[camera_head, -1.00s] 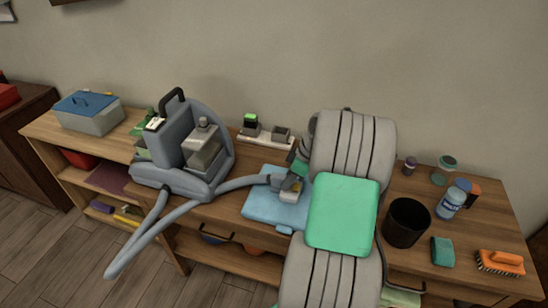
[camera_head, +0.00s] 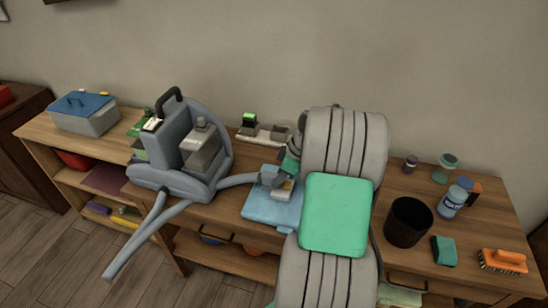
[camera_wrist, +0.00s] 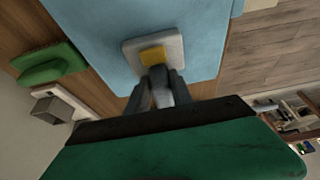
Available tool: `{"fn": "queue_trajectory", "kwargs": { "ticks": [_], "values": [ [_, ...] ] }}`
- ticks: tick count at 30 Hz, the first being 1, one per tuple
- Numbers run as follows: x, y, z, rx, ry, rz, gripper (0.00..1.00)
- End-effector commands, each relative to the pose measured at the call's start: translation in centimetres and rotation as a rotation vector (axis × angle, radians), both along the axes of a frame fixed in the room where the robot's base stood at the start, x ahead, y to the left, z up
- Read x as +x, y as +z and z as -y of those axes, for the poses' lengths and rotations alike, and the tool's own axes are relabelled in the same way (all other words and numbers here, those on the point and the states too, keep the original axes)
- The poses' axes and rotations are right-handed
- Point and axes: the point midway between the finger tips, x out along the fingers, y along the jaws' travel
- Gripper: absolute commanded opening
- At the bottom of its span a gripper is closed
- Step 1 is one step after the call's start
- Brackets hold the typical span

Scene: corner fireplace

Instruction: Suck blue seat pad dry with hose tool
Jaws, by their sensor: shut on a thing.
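The light blue seat pad (camera_head: 262,211) lies flat on the wooden bench, left of my arm. It also fills the upper middle of the wrist view (camera_wrist: 95,28). My gripper (camera_head: 283,178) is over the pad and shut on the hose tool (camera_head: 285,189). In the wrist view, the gripper's fingers (camera_wrist: 161,92) close on the tool's handle. The tool's pale square head with a yellow part (camera_wrist: 154,55) is over the pad's surface; I cannot tell whether it presses on it. A grey hose (camera_head: 236,181) runs from the tool to the grey extractor machine (camera_head: 181,180).
A black cup (camera_head: 408,222), white-blue bottle (camera_head: 453,202), teal sponge (camera_head: 443,251) and orange brush (camera_head: 502,262) stand right of my arm. A lidded box (camera_head: 86,116) is at the far left. A power strip (camera_head: 263,136) lies behind the pad.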

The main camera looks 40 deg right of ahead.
Motion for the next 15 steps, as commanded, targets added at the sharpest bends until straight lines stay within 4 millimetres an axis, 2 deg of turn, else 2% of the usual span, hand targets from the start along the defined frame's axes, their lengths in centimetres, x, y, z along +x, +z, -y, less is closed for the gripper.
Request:
{"fn": "queue_trajectory", "kwargs": {
  "ticks": [15],
  "values": [
    [0.25, 0.11, -0.85, 0.001, -0.002, 0.000, 0.00]
  ]
}}
